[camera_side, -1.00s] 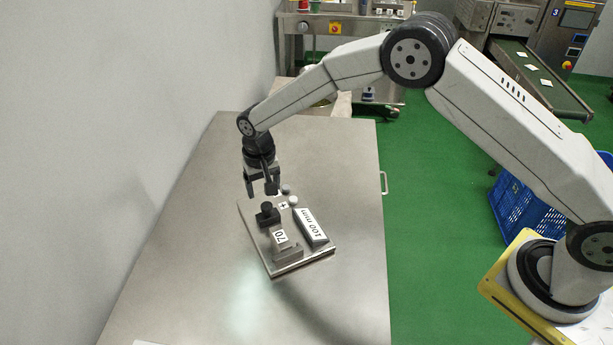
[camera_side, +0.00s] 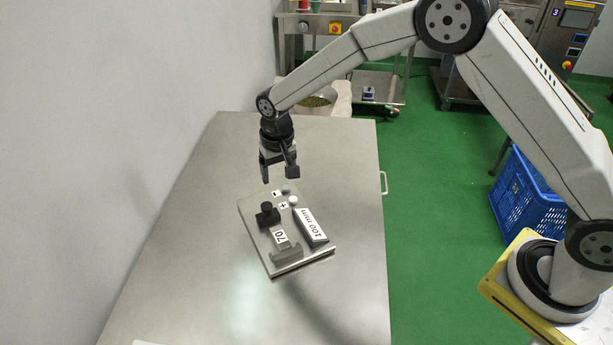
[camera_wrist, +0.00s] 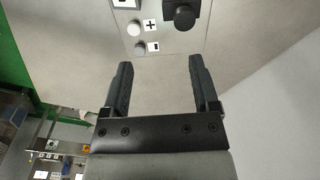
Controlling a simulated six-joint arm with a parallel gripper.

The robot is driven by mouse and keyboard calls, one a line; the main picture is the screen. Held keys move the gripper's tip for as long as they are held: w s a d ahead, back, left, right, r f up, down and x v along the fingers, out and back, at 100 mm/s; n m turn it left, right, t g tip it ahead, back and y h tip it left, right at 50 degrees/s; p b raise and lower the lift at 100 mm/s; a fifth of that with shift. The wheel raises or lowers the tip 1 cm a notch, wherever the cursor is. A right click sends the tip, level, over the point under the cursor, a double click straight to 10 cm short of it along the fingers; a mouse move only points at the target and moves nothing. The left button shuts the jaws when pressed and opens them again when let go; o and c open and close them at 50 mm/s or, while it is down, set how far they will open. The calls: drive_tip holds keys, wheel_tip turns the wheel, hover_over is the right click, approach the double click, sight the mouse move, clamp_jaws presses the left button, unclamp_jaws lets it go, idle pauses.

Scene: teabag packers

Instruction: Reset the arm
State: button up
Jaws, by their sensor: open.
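My gripper (camera_side: 279,175) hangs from my arm above the far end of a flat panel (camera_side: 258,237) on the steel table. Its two fingers are apart with nothing between them. The panel carries a dark knob (camera_side: 267,214), two small round buttons beside "+" and "-" labels, a block marked "100 mm" (camera_side: 312,228) and a part marked "70" (camera_side: 280,238). In the wrist view, my gripper (camera_wrist: 157,62) is open, and the panel's knob (camera_wrist: 184,17) and the light round buttons (camera_wrist: 134,28) show beyond the fingertips. The gripper appears clear of the panel.
The steel table (camera_side: 200,270) is mostly bare around the panel. A wall (camera_side: 90,120) runs along its left side. A blue crate (camera_side: 528,200) stands on the green floor to the right. A sack-like container (camera_side: 340,100) is behind the table's far edge.

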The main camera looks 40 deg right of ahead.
drive_tip(key=s+d+r, duration=0.2)
drive_tip(key=s+d, duration=0.2)
drive_tip(key=s, duration=0.3)
drive_tip(key=s+d+r+n+t, duration=0.1)
drive_tip(key=s+d+r, duration=0.1)
drive_tip(key=s+d, duration=0.3)
drive_tip(key=s+d+r+n+t, duration=0.1)
drive_tip(key=s+d+r, duration=0.2)
drive_tip(key=s, duration=0.8)
drive_tip(key=shift+s+d, duration=0.2)
drive_tip(key=shift+d, duration=0.95)
